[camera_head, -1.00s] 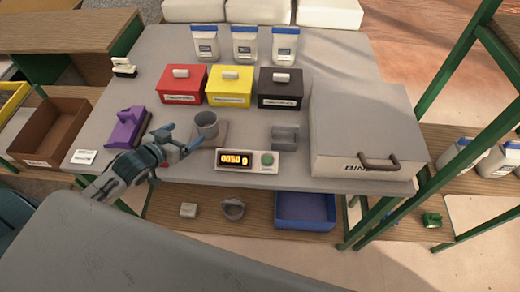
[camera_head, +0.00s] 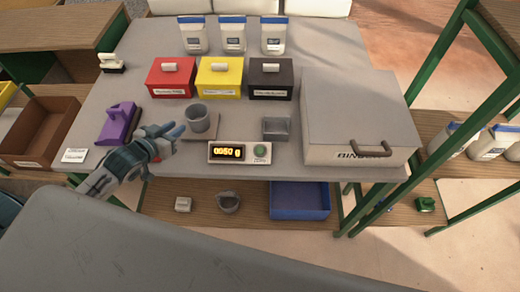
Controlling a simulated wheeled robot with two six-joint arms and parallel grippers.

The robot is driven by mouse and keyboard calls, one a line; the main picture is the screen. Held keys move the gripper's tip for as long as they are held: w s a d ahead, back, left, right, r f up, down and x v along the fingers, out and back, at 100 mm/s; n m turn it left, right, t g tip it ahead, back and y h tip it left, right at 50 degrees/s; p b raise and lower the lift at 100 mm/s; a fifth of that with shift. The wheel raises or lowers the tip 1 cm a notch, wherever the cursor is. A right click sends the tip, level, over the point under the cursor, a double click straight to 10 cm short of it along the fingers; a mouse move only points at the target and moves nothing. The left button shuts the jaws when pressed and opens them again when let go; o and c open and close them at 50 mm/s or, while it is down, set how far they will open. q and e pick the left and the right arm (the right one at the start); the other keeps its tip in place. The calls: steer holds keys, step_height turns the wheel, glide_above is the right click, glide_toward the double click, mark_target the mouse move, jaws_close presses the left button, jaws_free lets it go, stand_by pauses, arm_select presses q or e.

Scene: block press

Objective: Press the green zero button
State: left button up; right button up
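The green zero button (camera_head: 261,151) is on the right end of a white scale panel (camera_head: 231,163), at the front edge of the grey table. Left of the button is a lit orange display (camera_head: 227,152). A grey cup (camera_head: 198,120) stands on the weighing plate (camera_head: 203,137) behind the panel. My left gripper (camera_head: 178,131) is at the table's front edge, left of the panel and close to the cup, apart from the button. Its fingers are small and seen edge-on, so I cannot tell whether they are open. My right gripper is not in view.
A large grey bin (camera_head: 349,100) stands to the right. Red (camera_head: 170,81), yellow (camera_head: 218,81) and black (camera_head: 269,82) boxes stand behind. A purple tool (camera_head: 118,122) lies at left. A blue tray (camera_head: 299,205) sits below.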

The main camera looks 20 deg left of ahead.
arm_select(q)
jaws_close()
stand_by(1.2)
